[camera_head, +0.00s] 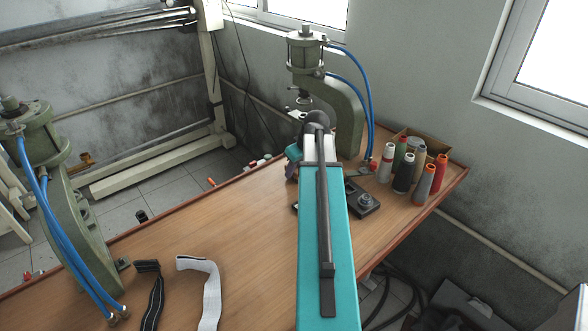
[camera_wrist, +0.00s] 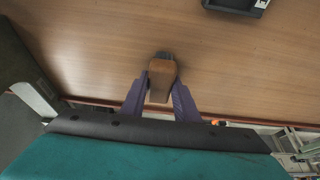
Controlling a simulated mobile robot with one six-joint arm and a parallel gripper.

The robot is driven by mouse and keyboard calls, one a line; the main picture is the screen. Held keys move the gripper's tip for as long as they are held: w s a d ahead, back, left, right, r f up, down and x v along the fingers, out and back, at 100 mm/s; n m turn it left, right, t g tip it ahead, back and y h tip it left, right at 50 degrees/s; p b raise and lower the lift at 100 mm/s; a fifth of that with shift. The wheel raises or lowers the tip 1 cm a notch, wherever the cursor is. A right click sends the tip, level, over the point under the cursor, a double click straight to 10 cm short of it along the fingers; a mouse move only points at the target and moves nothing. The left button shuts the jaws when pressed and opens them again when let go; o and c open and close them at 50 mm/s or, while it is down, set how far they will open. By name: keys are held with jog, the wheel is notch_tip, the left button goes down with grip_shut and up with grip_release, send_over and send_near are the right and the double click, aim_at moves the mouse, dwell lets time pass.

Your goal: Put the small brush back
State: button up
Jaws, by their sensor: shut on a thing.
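The small brush (camera_wrist: 162,80) has a brown wooden body with dark bristles at its far end. It shows in the wrist view, between the two purple fingers of my gripper (camera_wrist: 163,90). The fingers are shut on the brush's sides. The brush is over the wooden table; I cannot tell whether it touches the top. In the head view my teal arm hides the brush and most of the gripper.
On the wooden table (camera_head: 240,215) stand two green presses, one right (camera_head: 346,115) and one left (camera_head: 55,200), with blue hoses. Several thread spools (camera_head: 405,170) stand at the right. Two straps (camera_head: 205,285) lie in front. A black tray (camera_wrist: 238,5) shows in the wrist view.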

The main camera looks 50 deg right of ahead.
jog(key=shift+f, duration=0.3)
jog(key=o, duration=1)
jog(key=shift+r, duration=0.25)
jog(key=shift+b+v, duration=1.2)
jog(key=shift+v, duration=4.7)
jog(key=shift+s, duration=0.1)
